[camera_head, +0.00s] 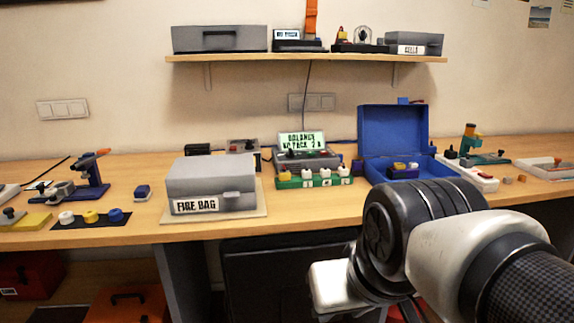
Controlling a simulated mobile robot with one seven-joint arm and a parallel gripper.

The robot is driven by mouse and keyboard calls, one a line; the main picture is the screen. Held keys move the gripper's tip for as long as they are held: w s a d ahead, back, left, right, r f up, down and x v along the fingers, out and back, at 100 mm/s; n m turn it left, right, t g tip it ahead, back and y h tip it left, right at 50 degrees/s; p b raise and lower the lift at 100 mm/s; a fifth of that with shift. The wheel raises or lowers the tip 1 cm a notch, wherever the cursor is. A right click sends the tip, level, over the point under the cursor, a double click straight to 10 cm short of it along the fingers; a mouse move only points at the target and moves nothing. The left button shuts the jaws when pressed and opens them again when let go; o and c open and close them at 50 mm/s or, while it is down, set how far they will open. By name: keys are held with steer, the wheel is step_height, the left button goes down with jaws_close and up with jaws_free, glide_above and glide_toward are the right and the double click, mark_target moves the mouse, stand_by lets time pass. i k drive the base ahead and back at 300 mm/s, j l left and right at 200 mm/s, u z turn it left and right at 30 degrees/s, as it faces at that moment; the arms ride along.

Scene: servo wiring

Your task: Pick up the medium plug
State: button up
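Several small round plugs or knobs are in view, and I cannot tell for certain which is the medium plug. On a dark mat (72,222) at the front left lie a white knob (67,217), a yellow knob (90,216) and a blue knob (115,214) in a row. A green board (289,183) with several white pieces sits at the middle of the bench. My arm reaches in from the lower right. Its white end part (335,284), probably my gripper, hangs in front of the bench edge, apart from the knobs. Its fingers do not show.
A grey fire bag box (208,180) stands between the dark mat and the green board. A balance charger (301,141) with a lit display is behind the board. An open blue case (392,130) is to the right. A shelf (300,58) runs above the bench (290,210).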

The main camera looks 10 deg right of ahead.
mark_target(325, 172)
steer(key=i+z, duration=0.3)
steer(key=i, duration=0.5)
steer(key=z, duration=0.2)
steer(key=i+u, duration=0.1)
steer(key=i+j, duration=0.05)
steer(key=i, duration=0.05)
